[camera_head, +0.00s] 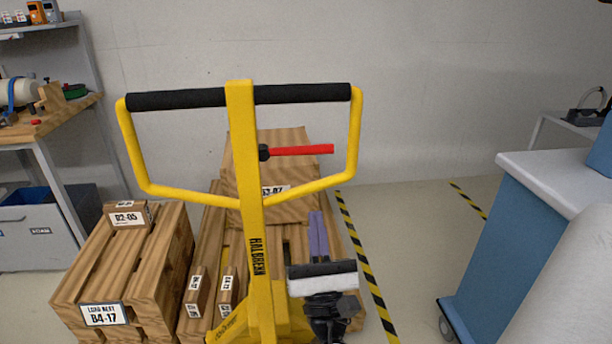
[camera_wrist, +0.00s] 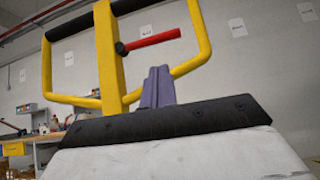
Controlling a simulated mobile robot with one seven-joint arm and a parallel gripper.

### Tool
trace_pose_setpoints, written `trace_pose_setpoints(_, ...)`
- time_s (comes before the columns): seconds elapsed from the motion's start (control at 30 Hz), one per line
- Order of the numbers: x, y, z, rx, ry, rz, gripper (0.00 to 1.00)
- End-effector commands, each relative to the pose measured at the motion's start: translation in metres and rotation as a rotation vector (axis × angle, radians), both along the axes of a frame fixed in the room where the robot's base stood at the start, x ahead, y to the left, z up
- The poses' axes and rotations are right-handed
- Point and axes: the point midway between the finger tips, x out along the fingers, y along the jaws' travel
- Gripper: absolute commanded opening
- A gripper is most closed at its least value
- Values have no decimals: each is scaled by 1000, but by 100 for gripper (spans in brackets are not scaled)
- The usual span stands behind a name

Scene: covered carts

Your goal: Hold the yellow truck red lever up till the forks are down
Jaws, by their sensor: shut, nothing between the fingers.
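The yellow truck (camera_head: 241,130) stands upright with its loop handle and black grips facing me. Its red lever (camera_head: 302,150) sticks out to the right from a black pivot on the post, nearly level. The lever also shows in the wrist view (camera_wrist: 153,41), tilted slightly up to the right. My gripper (camera_head: 318,216) has its purple fingers together, pointing up, below the lever and apart from it in the head view. In the wrist view the fingers (camera_wrist: 157,72) stand below the lever, right of the post. The forks are mostly hidden behind the post and among the pallet boards; their height is unclear.
A wooden pallet (camera_head: 212,250) with a crate (camera_head: 290,205) lies behind the truck. Another wooden crate (camera_head: 150,250) stands at left, near a workbench (camera_head: 45,125). A blue cart (camera_head: 520,235) stands at right. Striped floor tape (camera_head: 368,265) and open floor lie between.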

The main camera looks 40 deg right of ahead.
Motion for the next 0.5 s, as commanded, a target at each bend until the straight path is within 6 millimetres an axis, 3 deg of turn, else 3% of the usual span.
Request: trace_pose_setpoints(0.5,-5,-9,-1,-12,22,-47,0)
